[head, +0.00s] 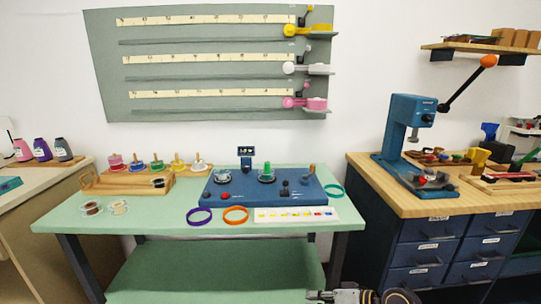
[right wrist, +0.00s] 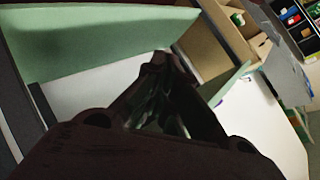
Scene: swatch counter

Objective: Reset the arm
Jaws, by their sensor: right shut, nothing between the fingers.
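My right gripper (head: 316,294) shows at the bottom edge of the head view, low in front of the green table (head: 70,222) and its lower green shelf (head: 215,268). In the right wrist view the dark fingers of my right gripper (right wrist: 160,62) come together at their tips, with nothing held between them. Beyond them are a green panel, a pale floor or wall, and tan furniture, all tilted. My left gripper is in neither view.
On the table stand a blue device (head: 215,197), a wooden spool rack (head: 128,186), a purple ring (head: 199,216), an orange ring (head: 236,215) and a swatch strip (head: 297,214). A blue press (head: 400,150) stands on the right workbench (head: 375,185). A grey board (head: 215,77) hangs behind.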

